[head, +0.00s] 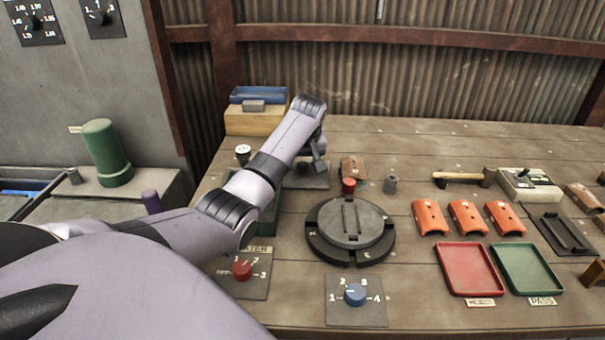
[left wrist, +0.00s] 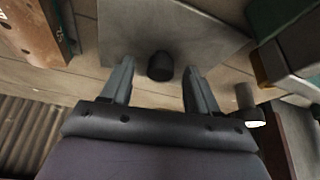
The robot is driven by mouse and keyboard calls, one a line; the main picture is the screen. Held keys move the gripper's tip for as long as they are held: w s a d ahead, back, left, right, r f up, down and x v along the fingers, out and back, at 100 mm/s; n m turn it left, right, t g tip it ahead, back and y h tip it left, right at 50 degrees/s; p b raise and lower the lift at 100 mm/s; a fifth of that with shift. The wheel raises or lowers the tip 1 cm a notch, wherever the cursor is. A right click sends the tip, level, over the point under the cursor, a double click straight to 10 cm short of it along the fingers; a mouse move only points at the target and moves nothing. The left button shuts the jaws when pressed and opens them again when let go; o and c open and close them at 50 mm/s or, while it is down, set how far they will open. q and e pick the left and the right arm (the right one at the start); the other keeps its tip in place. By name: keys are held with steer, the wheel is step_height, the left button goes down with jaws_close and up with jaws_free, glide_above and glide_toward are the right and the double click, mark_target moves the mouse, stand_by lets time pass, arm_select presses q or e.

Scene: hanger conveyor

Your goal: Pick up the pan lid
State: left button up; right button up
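A flat grey plate with a short black knob (left wrist: 160,66), which looks like the pan lid, lies on the bench in the left wrist view. In the head view the plate (head: 318,182) shows partly behind my left arm. My left gripper (left wrist: 159,72) is open and empty. Its two fingers stand on either side of the knob, with a gap on each side. I cannot tell how far above the plate the fingertips are. In the head view the left gripper (head: 319,160) points down over the plate. My right gripper is not in view.
A round dark turntable (head: 350,225) with a red knob (head: 348,186) behind it stands close to the plate. Orange covers (head: 467,217), a red tray (head: 468,268) and a green tray (head: 525,268) lie to the right. A wooden box with a blue tray (head: 258,95) stands behind my arm.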

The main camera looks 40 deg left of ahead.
arm_select(q)
steer(key=c, duration=1)
steer(key=shift+r, duration=0.1)
